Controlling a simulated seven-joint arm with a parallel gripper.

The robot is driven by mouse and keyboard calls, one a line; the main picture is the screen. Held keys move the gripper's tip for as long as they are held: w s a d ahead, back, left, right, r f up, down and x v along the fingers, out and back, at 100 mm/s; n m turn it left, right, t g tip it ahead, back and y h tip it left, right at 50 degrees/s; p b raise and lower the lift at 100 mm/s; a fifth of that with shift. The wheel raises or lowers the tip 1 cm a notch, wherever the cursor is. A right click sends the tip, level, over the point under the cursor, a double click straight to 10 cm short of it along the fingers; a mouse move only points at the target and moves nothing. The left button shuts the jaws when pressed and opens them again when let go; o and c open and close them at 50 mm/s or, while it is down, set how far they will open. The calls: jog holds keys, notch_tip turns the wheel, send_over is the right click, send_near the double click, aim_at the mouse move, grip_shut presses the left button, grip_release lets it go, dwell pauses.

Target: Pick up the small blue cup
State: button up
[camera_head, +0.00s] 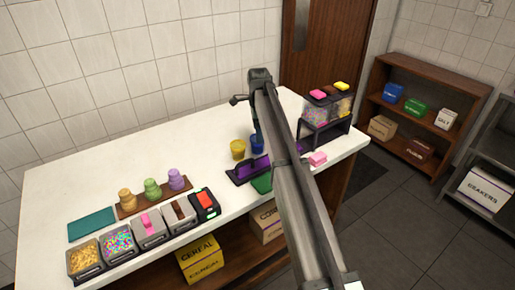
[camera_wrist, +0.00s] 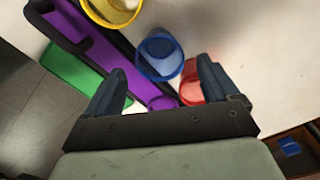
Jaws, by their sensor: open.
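The small blue cup (camera_head: 257,147) stands on the white counter, partly hidden by my arm in the head view. In the wrist view the blue cup (camera_wrist: 160,57) shows its open rim, just beyond and between my fingertips. My gripper (camera_wrist: 161,70) is open and empty, its two dark fingers spread wide. It is above the counter. Whether the fingers reach down to the cup's height cannot be told.
A yellow cup (camera_head: 238,149) stands left of the blue cup. A red cup (camera_wrist: 191,86) is close to my right finger, and a purple cup (camera_wrist: 162,103) lies nearer my palm. A purple tray (camera_head: 245,172) and green item (camera_head: 262,184) are alongside. Topping tubs (camera_head: 118,242) stand front left.

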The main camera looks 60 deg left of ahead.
notch_tip(320, 180, down, 5)
jog(key=shift+s+a+r, duration=0.1)
jog(key=shift+s, duration=0.05)
jog(key=shift+c, duration=0.3)
jog(key=c, duration=1)
jog(key=shift+o, duration=0.2)
